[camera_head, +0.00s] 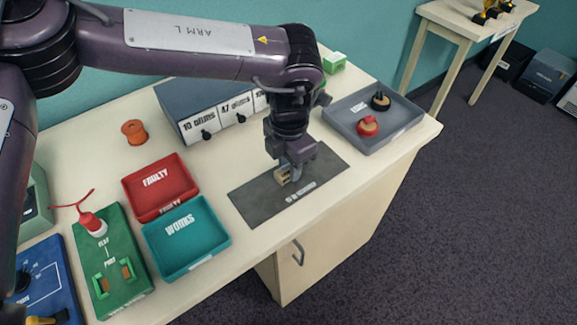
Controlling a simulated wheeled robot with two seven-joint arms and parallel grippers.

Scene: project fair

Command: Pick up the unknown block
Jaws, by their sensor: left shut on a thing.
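The unknown block (282,177) is a small tan wooden piece over the dark grey mat (255,203) near the table's front edge. My left gripper (288,174) points down over the mat and is shut on the block. The gripper hides part of the block, and I cannot tell whether the block touches the mat. My right gripper is not in view.
Left of the mat are a teal WORKS tray (188,262), a red FAULTY tray (132,205) and a green board (126,295) with a red lead. Behind stands a grey labelled drawer box (180,97). A grey tray (395,132) with two knobs lies right.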

